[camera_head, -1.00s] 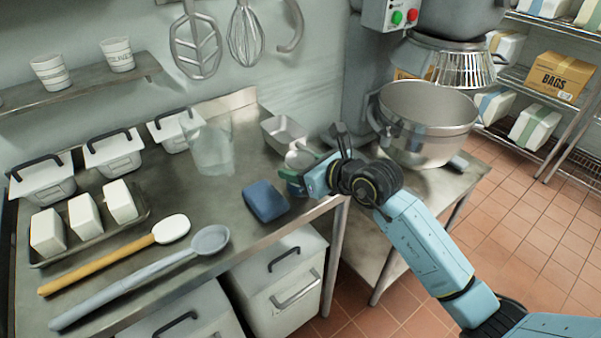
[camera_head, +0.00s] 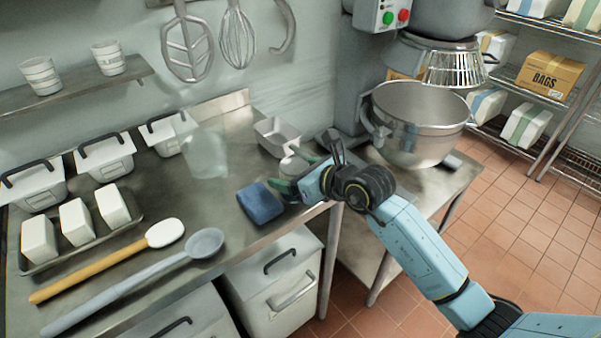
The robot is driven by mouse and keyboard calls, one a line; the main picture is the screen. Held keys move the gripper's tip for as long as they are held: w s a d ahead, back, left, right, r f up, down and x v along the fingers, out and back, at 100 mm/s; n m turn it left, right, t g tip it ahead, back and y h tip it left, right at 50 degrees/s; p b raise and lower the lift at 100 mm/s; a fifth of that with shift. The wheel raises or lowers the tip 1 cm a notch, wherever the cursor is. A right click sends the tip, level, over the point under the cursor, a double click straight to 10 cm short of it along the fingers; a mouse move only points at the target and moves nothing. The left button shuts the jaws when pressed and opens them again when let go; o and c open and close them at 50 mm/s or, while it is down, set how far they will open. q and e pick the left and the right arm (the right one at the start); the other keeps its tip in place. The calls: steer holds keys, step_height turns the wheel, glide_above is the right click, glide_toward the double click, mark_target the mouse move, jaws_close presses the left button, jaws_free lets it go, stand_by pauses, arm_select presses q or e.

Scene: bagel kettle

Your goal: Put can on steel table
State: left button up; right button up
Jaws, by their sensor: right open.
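A small can-like object with a pale top (camera_head: 293,165) stands on the steel table (camera_head: 225,205) near its right end, partly hidden by my right gripper. My right gripper (camera_head: 298,184) is open and low over the table edge, right at this object. Dark and green parts show between them, and I cannot tell whether the fingers touch it. My left gripper is out of view.
A blue sponge-like block (camera_head: 260,203) lies just left of the gripper. A clear container (camera_head: 206,153) and a metal pan (camera_head: 277,136) stand behind. A large mixing bowl (camera_head: 420,125) is to the right. Two long spoons lie at the front left.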

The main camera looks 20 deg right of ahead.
steer(key=p+v, duration=0.1)
steer(key=v, duration=1.1)
steer(key=shift+r, duration=0.15)
steer(key=shift+a, duration=0.1)
